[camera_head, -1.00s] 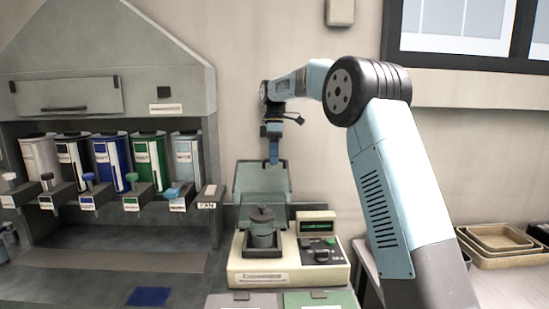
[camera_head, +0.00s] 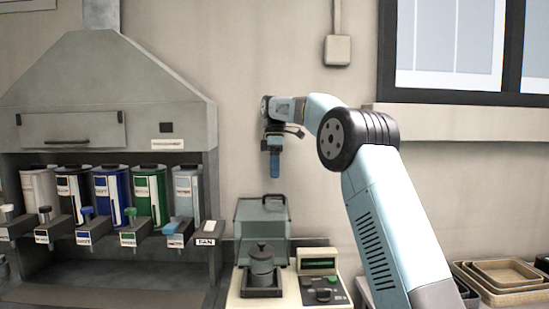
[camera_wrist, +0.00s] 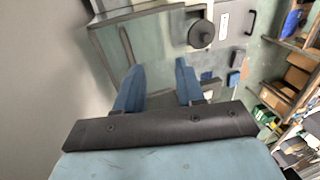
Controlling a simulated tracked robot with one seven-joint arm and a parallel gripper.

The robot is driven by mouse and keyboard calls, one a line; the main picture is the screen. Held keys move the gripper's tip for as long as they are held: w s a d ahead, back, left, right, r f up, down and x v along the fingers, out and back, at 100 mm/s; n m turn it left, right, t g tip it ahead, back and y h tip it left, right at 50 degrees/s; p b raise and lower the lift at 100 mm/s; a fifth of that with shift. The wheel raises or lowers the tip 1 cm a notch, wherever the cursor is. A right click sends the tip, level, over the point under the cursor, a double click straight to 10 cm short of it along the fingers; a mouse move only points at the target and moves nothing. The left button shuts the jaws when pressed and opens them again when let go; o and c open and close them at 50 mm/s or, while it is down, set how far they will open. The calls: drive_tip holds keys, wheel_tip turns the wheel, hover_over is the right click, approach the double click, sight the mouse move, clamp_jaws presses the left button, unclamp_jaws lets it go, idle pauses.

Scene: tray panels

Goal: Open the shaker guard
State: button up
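The shaker guard (camera_head: 250,216) is a translucent grey-green panel with a dark handle (camera_head: 262,197) along its top edge. It stands raised behind the shaker's lidded grey pot (camera_head: 261,262), which shows uncovered in front. The cream shaker base (camera_head: 240,296) is cut off at the bottom of the head view. My gripper (camera_head: 274,176) hangs above the guard's handle, apart from it. In the wrist view my gripper's blue fingers (camera_wrist: 160,78) are apart with nothing held between them. The pot (camera_wrist: 200,34) shows beyond the fingers.
A control panel with a green display (camera_head: 318,264) is on the shaker's right. A hooded dispenser (camera_head: 95,85) with several coloured canisters stands at left. Nested trays (camera_head: 505,275) lie at right. A wall (camera_head: 235,130) rises behind my gripper.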

drive_tip(key=shift+v, duration=2.45)
drive_tip(key=shift+r, duration=0.1)
